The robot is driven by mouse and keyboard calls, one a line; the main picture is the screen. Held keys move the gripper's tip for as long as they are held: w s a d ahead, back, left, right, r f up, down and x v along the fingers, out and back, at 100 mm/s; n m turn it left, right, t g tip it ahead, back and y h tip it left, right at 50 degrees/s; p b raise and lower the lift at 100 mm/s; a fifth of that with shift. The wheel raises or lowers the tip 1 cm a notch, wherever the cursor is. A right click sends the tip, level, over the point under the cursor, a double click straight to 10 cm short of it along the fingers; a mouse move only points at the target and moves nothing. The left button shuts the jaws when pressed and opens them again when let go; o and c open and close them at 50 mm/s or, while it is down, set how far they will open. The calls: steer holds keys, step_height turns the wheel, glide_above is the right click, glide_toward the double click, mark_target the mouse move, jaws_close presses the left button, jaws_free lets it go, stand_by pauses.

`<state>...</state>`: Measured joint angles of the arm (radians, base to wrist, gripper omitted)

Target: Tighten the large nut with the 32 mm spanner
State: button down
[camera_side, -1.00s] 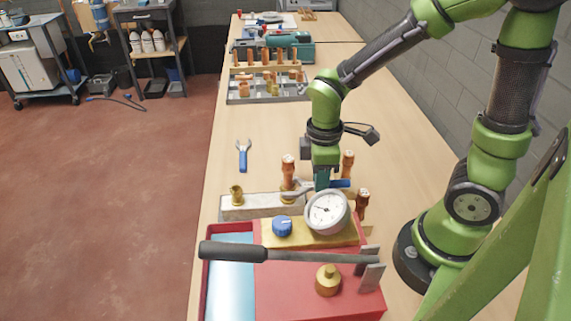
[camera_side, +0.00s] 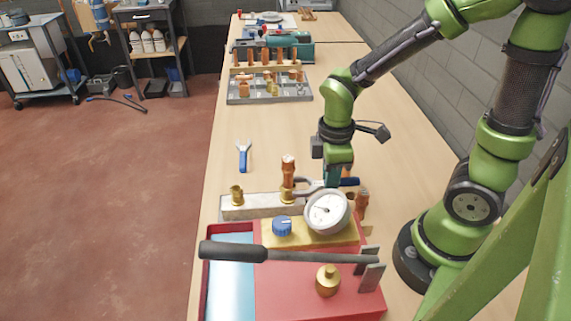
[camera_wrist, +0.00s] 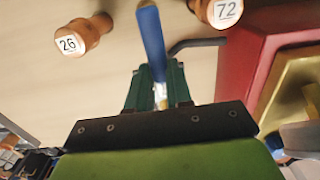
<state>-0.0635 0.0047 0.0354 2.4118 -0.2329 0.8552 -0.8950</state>
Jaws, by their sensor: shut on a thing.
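My gripper (camera_side: 333,179) is shut on the blue handle (camera_side: 349,182) of a spanner, above the bench. The steel head (camera_side: 306,191) points left, towards a brass nut (camera_side: 287,195) at the foot of an upright copper fitting (camera_side: 288,170) on a pale block (camera_side: 262,207). I cannot tell whether the head touches the nut. A second brass nut (camera_side: 237,195) stands at the block's left end. The wrist view shows the blue handle (camera_wrist: 151,40) between my fingers (camera_wrist: 157,90); the spanner's head is not visible there. No spanner size is readable.
A second blue-handled spanner (camera_side: 243,157) lies on the bench. A red pump unit (camera_side: 300,295) with a gauge (camera_side: 326,212) and long lever (camera_side: 300,256) stands in front. In the wrist view, copper pieces labelled 26 (camera_wrist: 88,35) and 72 (camera_wrist: 218,10) flank the handle. Behind is a fittings tray (camera_side: 268,92).

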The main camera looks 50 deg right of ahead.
steer(key=shift+s+d, duration=0.85)
steer(key=shift+r, duration=0.1)
step_height(320, 180, up, 11)
steer(key=shift+r, duration=0.2)
stand_by(1.2)
steer(key=shift+r, duration=0.1)
